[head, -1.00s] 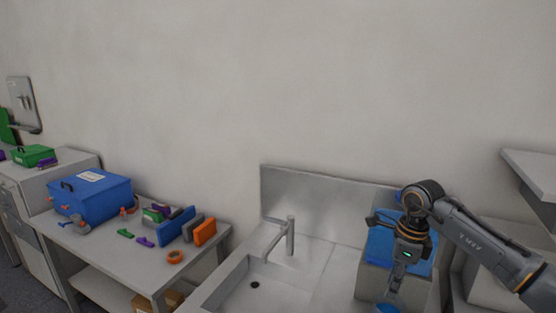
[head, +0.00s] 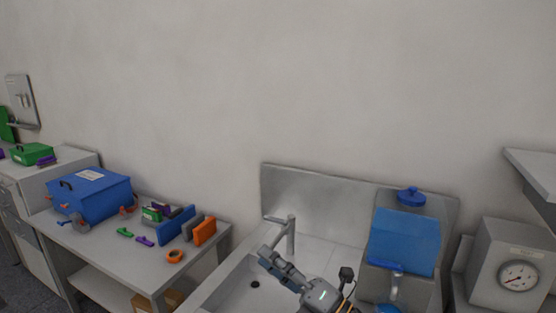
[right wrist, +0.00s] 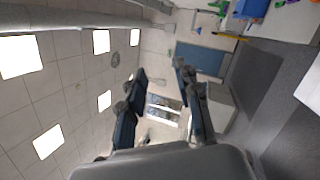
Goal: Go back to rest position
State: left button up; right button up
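My right gripper (head: 271,258) is in front of the sink in the head view, low in the picture, with its fingers pointing up and left. In the right wrist view its two fingers (right wrist: 160,72) stand apart with nothing between them, so it is open and empty. The wrist camera looks out across the room toward the ceiling lights and a far door. My left gripper is not in view.
The sink (head: 238,284) with its tap (head: 290,236) lies close to my right gripper. A blue-fronted device (head: 403,240) and a gauge box (head: 508,265) stand to the right. A table (head: 85,245) at left holds a blue toolbox (head: 92,196).

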jog(key=d+f+m+t+h, duration=0.7)
jog(key=d+m+h, duration=0.65)
jog(key=m, duration=0.55)
jog(key=s+d+f+m+g+h, duration=0.45)
jog(key=f+m, duration=0.25)
jog(key=f, duration=0.3)
jog(key=s+d+f+m+g, duration=0.25)
jog(key=s+f+g, duration=0.4)
jog(key=s, duration=0.55)
jog(key=s+d+f+m+g, duration=0.1)
jog(key=s+f+m+g, duration=0.35)
jog(key=s, duration=0.75)
notch_tip(320, 180, down, 31)
jog(key=s+n+g+b, duration=0.1)
jog(key=n+g+b, duration=0.1)
jog(key=b, duration=0.2)
jog(key=s+d+f+g+b, duration=0.1)
jog(key=s+d+f+b, duration=0.2)
jog(key=s+f, duration=1.4)
notch_tip(320, 180, down, 4)
jog(key=shift+s+r, duration=0.2)
jog(key=shift+r, duration=0.05)
